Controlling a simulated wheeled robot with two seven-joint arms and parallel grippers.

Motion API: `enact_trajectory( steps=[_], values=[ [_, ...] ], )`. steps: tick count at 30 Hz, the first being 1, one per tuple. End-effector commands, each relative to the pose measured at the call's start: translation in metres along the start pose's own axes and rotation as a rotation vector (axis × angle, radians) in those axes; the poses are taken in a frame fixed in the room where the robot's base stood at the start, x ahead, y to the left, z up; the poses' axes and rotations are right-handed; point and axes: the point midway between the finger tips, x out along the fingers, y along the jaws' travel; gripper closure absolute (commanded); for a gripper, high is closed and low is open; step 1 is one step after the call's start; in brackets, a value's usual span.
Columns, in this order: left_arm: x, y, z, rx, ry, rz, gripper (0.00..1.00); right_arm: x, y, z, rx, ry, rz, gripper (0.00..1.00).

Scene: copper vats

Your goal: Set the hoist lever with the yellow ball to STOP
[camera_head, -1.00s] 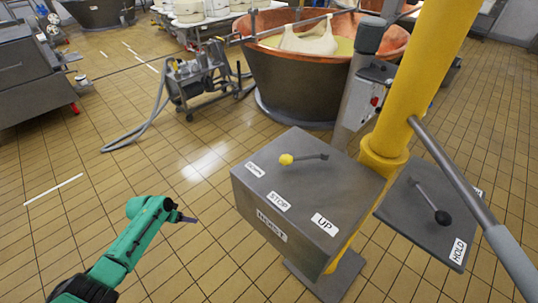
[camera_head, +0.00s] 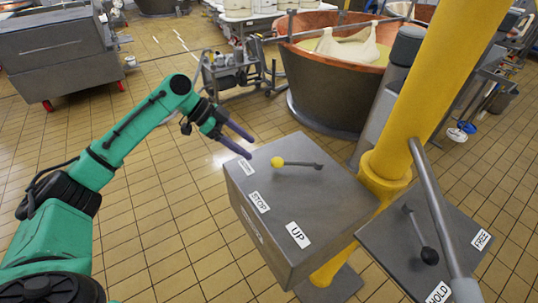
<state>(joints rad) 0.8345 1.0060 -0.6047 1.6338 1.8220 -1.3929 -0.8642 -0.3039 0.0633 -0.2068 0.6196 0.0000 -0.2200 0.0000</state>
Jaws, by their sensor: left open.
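The hoist lever with the yellow ball (camera_head: 277,162) lies across the top of the grey hoist box (camera_head: 325,205). Its pivot end is at the right and its ball points left, toward the DOWN label (camera_head: 245,167). The STOP label (camera_head: 259,202) is nearer to me along the box's edge, and the UP label (camera_head: 298,235) is nearer still. My left gripper (camera_head: 249,146) is open and empty, with its two dark fingers by the box's far left corner, left of the ball and apart from it. My right gripper is not in view.
A yellow post (camera_head: 428,90) rises right of the box. A second plate (camera_head: 400,245) carries a black-ball lever (camera_head: 429,256) and FREE and HOLD labels. A grey bar slopes down from the post. A copper vat (camera_head: 325,85) stands behind. The floor left of the box is clear.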

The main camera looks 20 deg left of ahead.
Motion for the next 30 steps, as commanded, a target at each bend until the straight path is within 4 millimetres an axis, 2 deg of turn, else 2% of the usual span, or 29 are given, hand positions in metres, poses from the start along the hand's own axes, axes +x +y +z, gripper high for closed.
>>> enact_trajectory(
  steps=[1,4,9,13,19,23,24,25,30],
  values=[
    [0.012,0.001,-0.005,0.001,0.003,0.006,0.31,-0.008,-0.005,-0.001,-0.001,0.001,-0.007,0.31],
    [0.038,0.001,-0.005,0.000,0.003,0.005,0.31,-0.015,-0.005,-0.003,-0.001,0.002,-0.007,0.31],
    [0.070,0.000,-0.003,0.000,0.003,0.001,0.31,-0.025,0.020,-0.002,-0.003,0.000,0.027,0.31],
    [0.078,0.000,-0.001,0.000,0.002,-0.001,0.31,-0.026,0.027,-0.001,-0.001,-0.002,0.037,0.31],
    [0.079,0.000,-0.001,0.000,0.002,-0.001,0.31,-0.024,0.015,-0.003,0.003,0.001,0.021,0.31],
    [0.079,0.000,-0.001,0.000,0.002,-0.001,0.80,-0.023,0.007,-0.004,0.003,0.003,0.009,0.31],
    [0.079,0.000,-0.001,0.000,0.002,-0.001,0.96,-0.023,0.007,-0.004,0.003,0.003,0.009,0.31],
    [0.079,-0.001,-0.001,0.000,0.002,-0.001,1.00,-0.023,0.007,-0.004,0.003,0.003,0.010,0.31],
    [0.079,0.000,-0.002,0.001,0.004,-0.001,1.00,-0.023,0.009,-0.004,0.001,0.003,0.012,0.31]
  ],
)
